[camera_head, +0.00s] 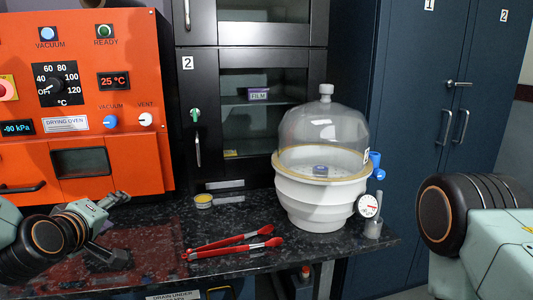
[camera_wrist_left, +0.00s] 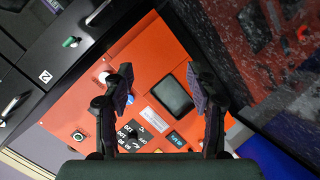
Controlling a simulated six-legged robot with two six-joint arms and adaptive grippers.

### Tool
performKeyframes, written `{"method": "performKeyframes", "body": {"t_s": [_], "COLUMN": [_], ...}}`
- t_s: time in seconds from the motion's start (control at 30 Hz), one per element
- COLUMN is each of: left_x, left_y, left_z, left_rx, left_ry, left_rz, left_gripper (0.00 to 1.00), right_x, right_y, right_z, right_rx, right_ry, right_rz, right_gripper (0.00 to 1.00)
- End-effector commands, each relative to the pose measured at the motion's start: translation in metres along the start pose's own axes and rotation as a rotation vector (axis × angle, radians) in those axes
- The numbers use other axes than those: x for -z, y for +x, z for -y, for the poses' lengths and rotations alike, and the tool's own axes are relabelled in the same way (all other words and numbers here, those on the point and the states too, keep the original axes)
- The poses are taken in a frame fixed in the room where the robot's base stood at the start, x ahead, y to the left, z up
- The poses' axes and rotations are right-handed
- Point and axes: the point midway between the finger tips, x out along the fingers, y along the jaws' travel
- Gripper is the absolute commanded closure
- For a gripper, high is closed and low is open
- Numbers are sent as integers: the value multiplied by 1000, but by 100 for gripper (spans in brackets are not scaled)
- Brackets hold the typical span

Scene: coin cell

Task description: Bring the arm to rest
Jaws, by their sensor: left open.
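My left gripper (camera_head: 118,198) is at the lower left of the head view, in front of the orange drying oven (camera_head: 85,185) and above the dark worktop. In the left wrist view the gripper (camera_wrist_left: 163,84) has its two black fingers spread apart, with nothing between them. The oven's orange front (camera_wrist_left: 150,65) shows tilted beyond the fingers there. Part of my right arm (camera_head: 470,225) enters at the right edge of the head view; its gripper is not visible.
Red-handled tongs (camera_head: 225,246) lie on the speckled worktop (camera_head: 150,270). A small yellowish tin (camera_head: 203,201) stands behind them. A clear-domed desiccator (camera_head: 322,185) with a gauge (camera_head: 368,205) stands to the right. A black cabinet (camera_head: 250,60) and blue lockers (camera_head: 445,90) are behind.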

Motion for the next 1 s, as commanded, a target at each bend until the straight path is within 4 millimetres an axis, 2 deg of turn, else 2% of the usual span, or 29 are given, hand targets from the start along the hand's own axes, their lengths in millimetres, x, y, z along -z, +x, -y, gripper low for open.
{"method": "performKeyframes", "body": {"t_s": [0.03, 0.17, 0.27, 0.37, 0.5, 0.7, 0.8, 0.9, 1.0], "left_x": [-29, -93, -140, -182, -235, -292, -308, -317, -320], "left_y": [-1, -13, -31, -56, -103, -184, -214, -231, -239], "left_z": [22, 76, 119, 162, 222, 294, 316, 329, 335], "left_rx": [51, 160, 232, 296, 378, 489, 522, 542, 553], "left_ry": [92, 310, 457, 584, 720, 821, 845, 854, 851], "left_rz": [64, 228, 365, 507, 713, 978, 1064, 1113, 1133], "left_gripper": [42, 42, 42, 42, 42, 42, 42, 42, 42], "right_x": [0, 0, 0, 0, 0, 0, 0, 0, 0], "right_y": [0, 0, 0, 0, 0, 0, 0, 0, 0], "right_z": [0, 0, 0, 0, 0, 0, 0, 0, 0], "right_rx": [0, 0, 0, 0, 0, 0, 0, 0, 0], "right_ry": [0, 0, 0, 0, 0, 0, 0, 0, 0], "right_rz": [0, 0, 0, 0, 0, 0, 0, 0, 0], "right_gripper": [60, 60, 60, 60, 60, 60, 60, 60, 60]}}
